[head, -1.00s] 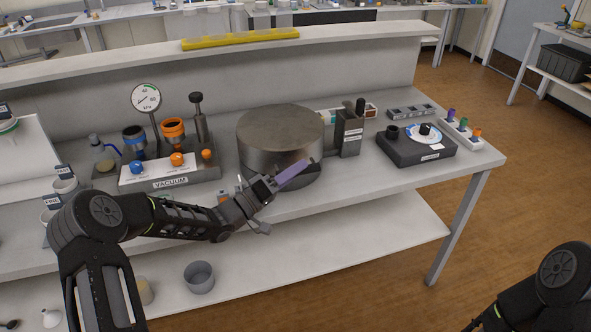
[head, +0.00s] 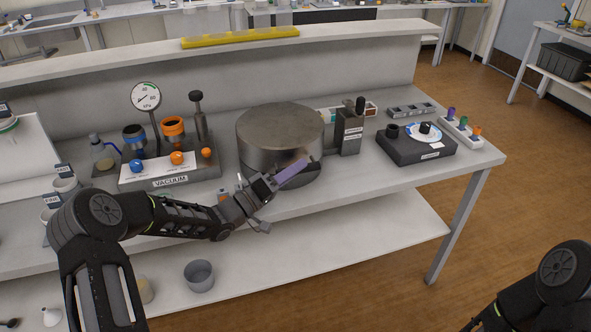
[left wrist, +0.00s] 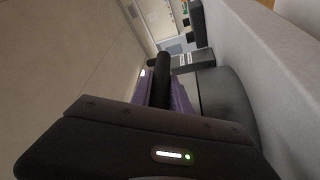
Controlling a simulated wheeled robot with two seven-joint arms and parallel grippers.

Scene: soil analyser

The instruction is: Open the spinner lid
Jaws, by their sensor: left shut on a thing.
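The spinner (head: 278,150) is a wide round metal drum on the bench in the head view. Its flat grey lid (head: 280,122) lies level on top and looks closed. My left gripper (head: 292,174) is at the drum's front, its purple fingers alongside the lower wall. In the left wrist view the purple fingers (left wrist: 177,97) are shut around a dark round bar (left wrist: 162,72), which looks like the lid's handle. The drum's dark side shows beside them (left wrist: 226,105). How the bar joins the lid is hidden. My right gripper is out of view.
A shelf ledge (head: 120,68) runs behind.

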